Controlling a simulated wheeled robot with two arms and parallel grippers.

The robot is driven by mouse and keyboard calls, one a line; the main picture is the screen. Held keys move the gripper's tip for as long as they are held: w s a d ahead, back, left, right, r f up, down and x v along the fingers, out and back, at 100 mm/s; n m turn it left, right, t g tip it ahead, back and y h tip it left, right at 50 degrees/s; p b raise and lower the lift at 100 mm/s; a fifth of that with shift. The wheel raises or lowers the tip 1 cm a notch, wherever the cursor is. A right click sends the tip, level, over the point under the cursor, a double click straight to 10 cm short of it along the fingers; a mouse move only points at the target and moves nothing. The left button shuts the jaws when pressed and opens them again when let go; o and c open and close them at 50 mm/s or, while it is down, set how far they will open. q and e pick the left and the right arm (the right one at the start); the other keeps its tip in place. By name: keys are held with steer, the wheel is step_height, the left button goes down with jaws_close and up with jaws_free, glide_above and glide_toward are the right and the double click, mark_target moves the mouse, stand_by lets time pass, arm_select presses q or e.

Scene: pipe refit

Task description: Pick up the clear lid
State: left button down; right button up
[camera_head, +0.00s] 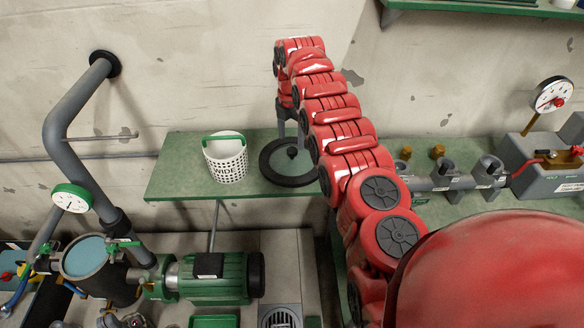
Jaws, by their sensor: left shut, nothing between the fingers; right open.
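The clear lid lies on the green shelf (170,178) against the wall; its round black rim (292,181) and small dark centre knob show. The red arm from the lower right reaches over the shelf, and my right gripper (291,132) points down at its end, just above the lid's knob. Its dark fingers are apart, with nothing held. The fingertips are small and partly hidden by the arm, so I cannot tell whether they reach down beside the knob. My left gripper is not in view.
A white perforated basket (226,160) with a green handle stands left of the lid. A grey pipe manifold (450,180) with brass fittings sits to the right. A green pump (213,278) and an open strainer pot (90,258) stand lower left.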

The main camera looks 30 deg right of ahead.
mark_target(292, 149)
steer(key=shift+s+f+p, duration=0.1)
steer(key=shift+f+p, duration=0.25)
steer(key=shift+f, duration=0.5)
step_height(292, 149, down, 4)
steer(key=shift+d+p, duration=0.1)
steer(key=shift+p, duration=0.3)
jaws_close()
